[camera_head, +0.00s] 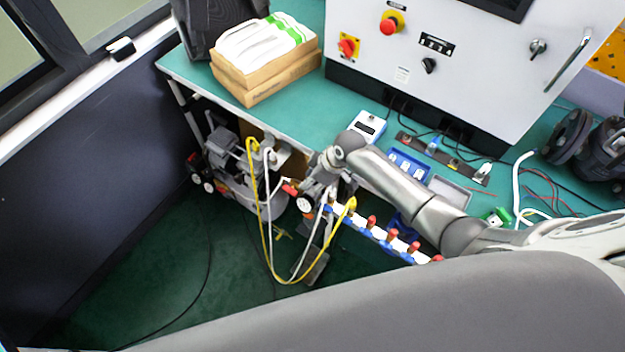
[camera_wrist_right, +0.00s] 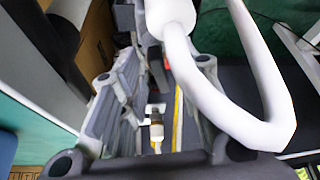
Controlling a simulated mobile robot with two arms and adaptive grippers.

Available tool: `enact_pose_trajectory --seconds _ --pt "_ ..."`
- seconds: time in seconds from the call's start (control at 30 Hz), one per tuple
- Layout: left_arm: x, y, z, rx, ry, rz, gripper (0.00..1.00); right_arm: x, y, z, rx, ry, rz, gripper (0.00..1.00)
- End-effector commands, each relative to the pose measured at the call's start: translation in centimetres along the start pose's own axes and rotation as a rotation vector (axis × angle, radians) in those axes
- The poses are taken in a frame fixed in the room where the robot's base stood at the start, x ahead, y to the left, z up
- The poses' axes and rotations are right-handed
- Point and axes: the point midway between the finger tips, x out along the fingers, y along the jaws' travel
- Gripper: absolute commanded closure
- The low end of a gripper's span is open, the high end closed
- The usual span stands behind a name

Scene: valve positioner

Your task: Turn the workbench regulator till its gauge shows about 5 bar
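The workbench regulator shows in the head view as a small red part (camera_head: 290,188) with a round white-faced gauge (camera_head: 304,204) below the bench's front edge. The gauge is too small to read. My right arm reaches in from the right, and my right gripper (camera_head: 318,180) is close beside the regulator. In the wrist view the right gripper's (camera_wrist_right: 155,105) fingers stand apart. A brass-and-white fitting (camera_wrist_right: 156,130) shows in the gap; I cannot tell whether either finger touches anything. A thick white hose (camera_wrist_right: 262,100) loops across the right side. My left gripper is out of view.
A row of red-knobbed valves (camera_head: 371,222) runs along the bench front. Yellow (camera_head: 262,215) and white hoses hang beside my gripper. A compressor-like machine (camera_head: 225,150) stands under the green bench (camera_head: 310,115). Boxes (camera_head: 265,75) and a control cabinet (camera_head: 450,65) stand on top.

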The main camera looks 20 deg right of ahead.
Motion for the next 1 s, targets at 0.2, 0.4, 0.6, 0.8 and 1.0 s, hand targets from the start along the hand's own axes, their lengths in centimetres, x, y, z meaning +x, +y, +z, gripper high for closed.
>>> enact_pose_trajectory --seconds 0.2,0.4,0.6,0.8,1.0 --pt "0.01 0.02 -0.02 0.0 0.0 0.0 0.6 0.58 -0.02 0.04 -0.001 -0.001 0.0 0.7" --pt "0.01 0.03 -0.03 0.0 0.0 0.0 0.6 0.57 -0.02 0.03 -0.001 -0.001 0.0 0.71" --pt "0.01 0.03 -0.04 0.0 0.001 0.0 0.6 0.55 -0.02 0.03 0.0 -0.001 0.0 0.97" --pt "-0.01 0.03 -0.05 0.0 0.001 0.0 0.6 0.54 -0.01 0.03 0.0 -0.001 0.0 1.0" --pt "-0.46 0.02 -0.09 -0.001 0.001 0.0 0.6 0.41 -0.05 -0.06 0.024 0.0 0.009 1.0"
